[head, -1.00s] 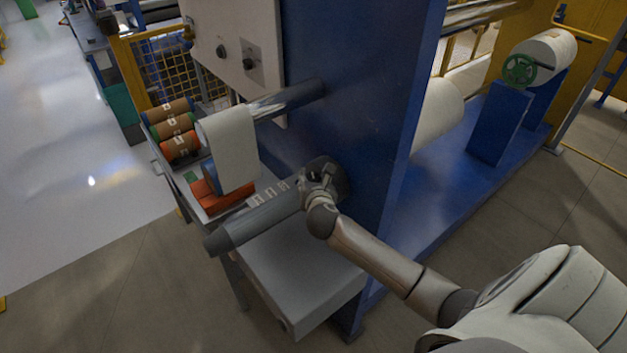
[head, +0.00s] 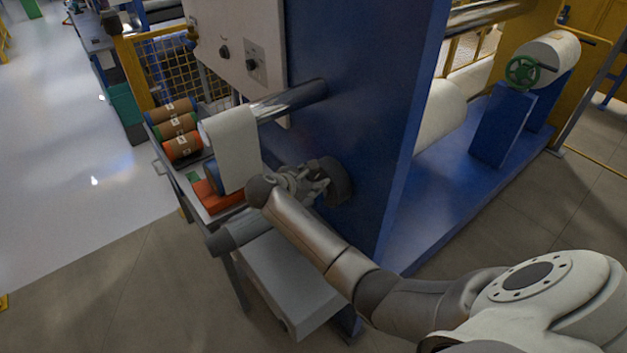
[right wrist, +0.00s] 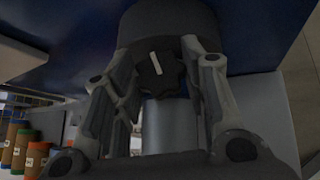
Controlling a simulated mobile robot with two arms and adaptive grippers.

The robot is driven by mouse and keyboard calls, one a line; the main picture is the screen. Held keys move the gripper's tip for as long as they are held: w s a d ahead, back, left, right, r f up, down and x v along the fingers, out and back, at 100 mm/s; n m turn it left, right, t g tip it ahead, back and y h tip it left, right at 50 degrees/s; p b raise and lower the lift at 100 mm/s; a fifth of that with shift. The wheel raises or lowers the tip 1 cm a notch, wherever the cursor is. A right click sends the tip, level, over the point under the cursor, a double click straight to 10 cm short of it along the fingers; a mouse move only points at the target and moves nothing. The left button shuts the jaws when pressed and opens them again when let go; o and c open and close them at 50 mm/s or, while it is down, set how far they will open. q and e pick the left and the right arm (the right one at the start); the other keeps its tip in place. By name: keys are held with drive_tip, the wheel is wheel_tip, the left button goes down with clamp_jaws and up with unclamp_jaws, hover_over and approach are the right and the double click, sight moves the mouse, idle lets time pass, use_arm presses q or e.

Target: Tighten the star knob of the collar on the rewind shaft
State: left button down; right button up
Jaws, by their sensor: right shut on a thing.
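The rewind shaft (head: 232,236) is a grey cylinder that sticks out from the blue machine wall. The dark round collar (head: 338,183) sits around it close to the wall; it also shows at the top of the right wrist view (right wrist: 168,22). The star knob (right wrist: 160,75) is black and lobed, with a short white mark that stands nearly upright, tilted slightly. My right gripper (head: 318,184) is at the collar, and its fingers (right wrist: 165,62) are on both sides of the knob, shut on it. In the head view the gripper hides the knob. My left gripper is not in view.
A grey box-like bench (head: 290,280) lies below the shaft. A white sheet (head: 232,145) hangs from a bar above. A tray at the left holds orange and brown rolls (head: 178,128). The blue wall (head: 370,100) stands right behind the collar. A green handwheel (head: 521,72) is far right.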

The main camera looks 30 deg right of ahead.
drive_tip(key=shift+w+r+m+g, duration=0.1)
drive_tip(key=shift+w+m+g, duration=0.1)
drive_tip(key=shift+m+g, duration=1.3)
drive_tip(key=o, duration=1)
drive_tip(key=v, duration=1.2)
